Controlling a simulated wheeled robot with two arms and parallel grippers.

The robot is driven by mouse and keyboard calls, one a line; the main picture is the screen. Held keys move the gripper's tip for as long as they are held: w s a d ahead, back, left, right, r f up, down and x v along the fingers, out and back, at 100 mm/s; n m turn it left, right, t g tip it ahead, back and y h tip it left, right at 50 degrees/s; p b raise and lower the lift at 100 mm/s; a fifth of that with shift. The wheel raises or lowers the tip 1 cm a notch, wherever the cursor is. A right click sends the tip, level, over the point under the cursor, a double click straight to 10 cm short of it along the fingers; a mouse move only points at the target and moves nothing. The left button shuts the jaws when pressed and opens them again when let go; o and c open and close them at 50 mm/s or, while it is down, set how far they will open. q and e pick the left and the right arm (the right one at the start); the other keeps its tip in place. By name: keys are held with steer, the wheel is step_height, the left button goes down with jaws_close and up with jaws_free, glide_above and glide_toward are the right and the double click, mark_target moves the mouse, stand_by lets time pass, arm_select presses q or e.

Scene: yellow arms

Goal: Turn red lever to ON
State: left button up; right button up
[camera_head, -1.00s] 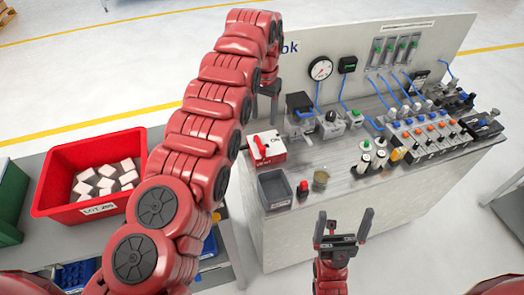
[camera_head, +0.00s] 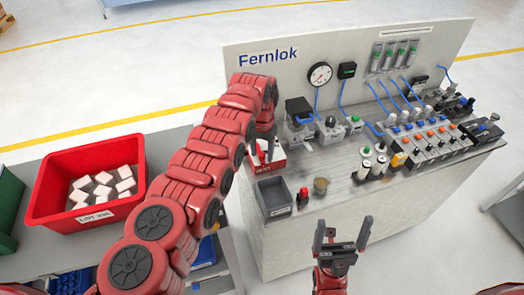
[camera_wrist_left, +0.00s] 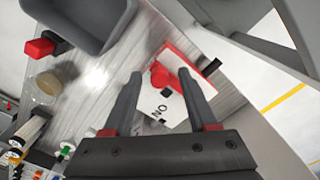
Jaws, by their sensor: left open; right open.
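The red lever (camera_wrist_left: 161,77) sits on a white plate (camera_wrist_left: 172,108) marked ON, on top of a small red box (camera_head: 279,161). In the left wrist view the lever shows between the fingertips of my open left gripper (camera_wrist_left: 159,75); I cannot tell whether they touch it. In the head view my left gripper (camera_head: 262,150) is over the box, and the arm and fingers hide the lever and most of the plate. My right gripper (camera_head: 343,222) is open and empty, in front of the bench's near edge.
Valves, a gauge (camera_head: 320,74) and blue hoses fill the bench behind and right. A red bin (camera_head: 42,190) of white blocks is at left.

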arm_select(q)
jaws_close()
stand_by(1.4)
